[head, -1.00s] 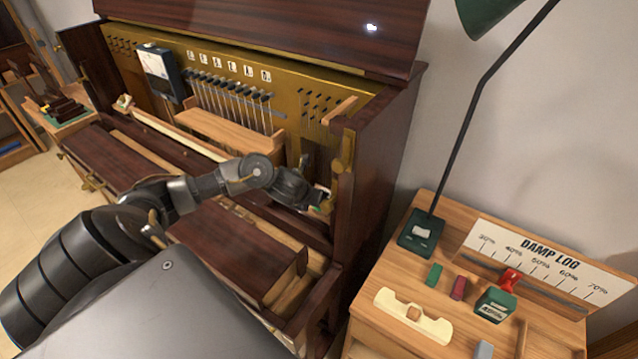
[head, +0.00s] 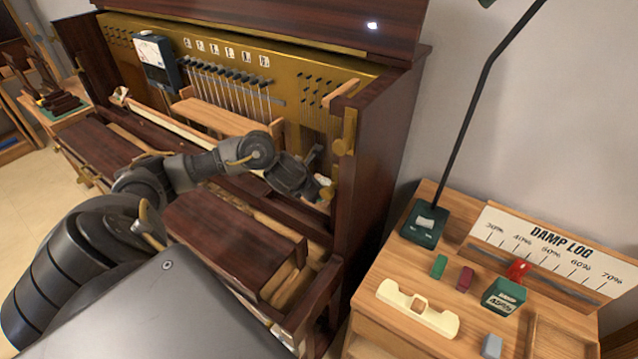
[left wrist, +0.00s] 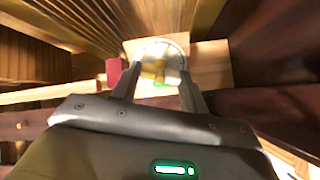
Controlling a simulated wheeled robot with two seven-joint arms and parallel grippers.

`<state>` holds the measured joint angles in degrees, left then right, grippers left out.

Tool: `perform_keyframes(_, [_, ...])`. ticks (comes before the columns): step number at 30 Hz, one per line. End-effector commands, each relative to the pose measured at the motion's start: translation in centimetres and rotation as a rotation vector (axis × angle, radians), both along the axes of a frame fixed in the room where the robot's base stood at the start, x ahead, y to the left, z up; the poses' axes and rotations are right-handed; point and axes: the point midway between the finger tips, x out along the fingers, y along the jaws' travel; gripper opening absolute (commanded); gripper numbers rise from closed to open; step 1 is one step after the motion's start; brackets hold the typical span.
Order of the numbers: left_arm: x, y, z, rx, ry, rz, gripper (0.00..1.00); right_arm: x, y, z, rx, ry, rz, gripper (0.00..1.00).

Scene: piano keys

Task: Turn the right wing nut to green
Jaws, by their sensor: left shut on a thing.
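The right wing nut (left wrist: 153,70) is a blurred brass piece in the left wrist view, in front of a pale round dial (left wrist: 162,50). A bit of green (left wrist: 160,84) shows just below the nut, and a red block (left wrist: 114,71) is to its left. My left gripper (left wrist: 157,76) has its fingers on either side of the nut and is shut on it. In the head view my left gripper (head: 322,187) is at the right end of the piano's opened front and hides the nut. The nut's exact pointing is unclear. My right gripper is not in view.
The piano's dark right side panel (head: 372,190) stands close beside my left gripper. A wooden rail (head: 215,118) and brass plate (head: 290,85) lie behind it. A side table at right holds a damp log board (head: 560,240), a lamp base (head: 424,226) and small blocks.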

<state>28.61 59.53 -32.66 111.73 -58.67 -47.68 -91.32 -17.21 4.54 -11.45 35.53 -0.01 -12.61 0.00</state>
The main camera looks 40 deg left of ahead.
Motion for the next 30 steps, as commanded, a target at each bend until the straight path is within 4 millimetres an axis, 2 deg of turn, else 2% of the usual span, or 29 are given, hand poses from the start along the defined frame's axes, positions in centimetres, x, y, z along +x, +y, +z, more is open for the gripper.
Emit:
perform_keyframes(3, [0.1,0.0,-0.2,0.048,0.003,-0.055,0.27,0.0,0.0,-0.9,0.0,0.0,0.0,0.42])
perform_keyframes(16, [0.0,0.0,0.0,0.075,0.008,-0.088,0.27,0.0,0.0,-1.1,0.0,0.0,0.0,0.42])
perform_keyframes(29, [0.1,0.0,-0.1,0.26,0.026,-0.31,0.27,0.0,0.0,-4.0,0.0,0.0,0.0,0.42])
perform_keyframes(30, [0.0,0.0,0.0,0.261,0.029,-0.311,0.48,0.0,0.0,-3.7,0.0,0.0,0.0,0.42])
